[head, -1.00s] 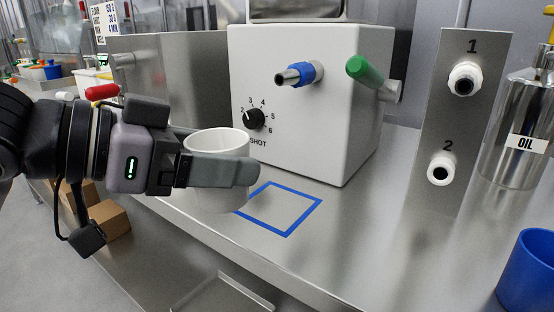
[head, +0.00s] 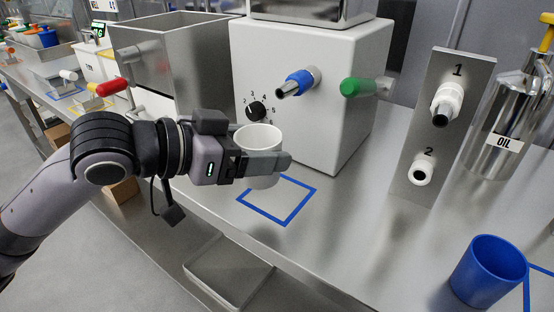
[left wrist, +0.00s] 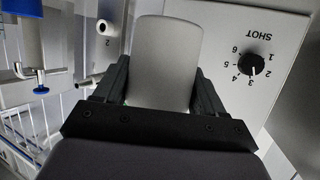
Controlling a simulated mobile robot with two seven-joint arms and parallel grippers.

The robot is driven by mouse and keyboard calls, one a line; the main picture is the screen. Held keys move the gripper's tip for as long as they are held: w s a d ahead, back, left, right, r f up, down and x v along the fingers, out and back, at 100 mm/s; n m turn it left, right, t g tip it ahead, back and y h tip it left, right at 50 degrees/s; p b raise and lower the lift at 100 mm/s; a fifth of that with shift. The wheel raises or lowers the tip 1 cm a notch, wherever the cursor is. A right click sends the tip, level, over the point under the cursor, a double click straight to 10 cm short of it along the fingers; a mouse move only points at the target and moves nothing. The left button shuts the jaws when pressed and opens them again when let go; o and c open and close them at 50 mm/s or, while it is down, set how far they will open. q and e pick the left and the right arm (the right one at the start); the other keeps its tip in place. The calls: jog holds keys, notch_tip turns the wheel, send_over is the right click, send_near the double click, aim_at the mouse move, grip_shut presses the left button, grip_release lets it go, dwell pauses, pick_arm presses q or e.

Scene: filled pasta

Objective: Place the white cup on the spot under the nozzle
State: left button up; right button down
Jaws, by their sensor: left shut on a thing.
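My left gripper (head: 268,163) is shut on the white cup (head: 258,138) and holds it upright. In the left wrist view the cup (left wrist: 168,60) sits between the two fingers (left wrist: 160,95). The blue square outline (head: 277,216) is on the steel counter, below and just right of the cup in the head view. The nozzle with the blue collar (head: 298,83) sticks out of the front of the white machine (head: 330,120), above and right of the cup. Whether the cup touches the counter cannot be told; it seems raised. My right gripper is not in view.
A green handle (head: 358,87) juts from the machine's right side. A steel plate with two white ports (head: 405,180) stands at right, near an oil can (head: 505,125) and a blue cup (head: 487,272). A steel bin (head: 175,60) and red handle (head: 110,87) lie left.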

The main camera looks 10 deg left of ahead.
aim_at(269, 136)
pick_arm(q)
jog(key=w, duration=0.1)
jog(key=w+d, duration=0.1)
jog(key=w, duration=0.1)
jog(key=shift+w+d, duration=0.15)
jog(key=f, duration=0.3)
jog(key=shift+w+d+f, duration=0.15)
jog(key=shift+w, duration=0.2)
notch_tip(269, 136, down, 3)
jog(key=shift+f+b, duration=0.2)
jog(key=shift+b, duration=0.45)
jog(key=shift+w+f, duration=0.2)
jog(key=shift+d, duration=0.1)
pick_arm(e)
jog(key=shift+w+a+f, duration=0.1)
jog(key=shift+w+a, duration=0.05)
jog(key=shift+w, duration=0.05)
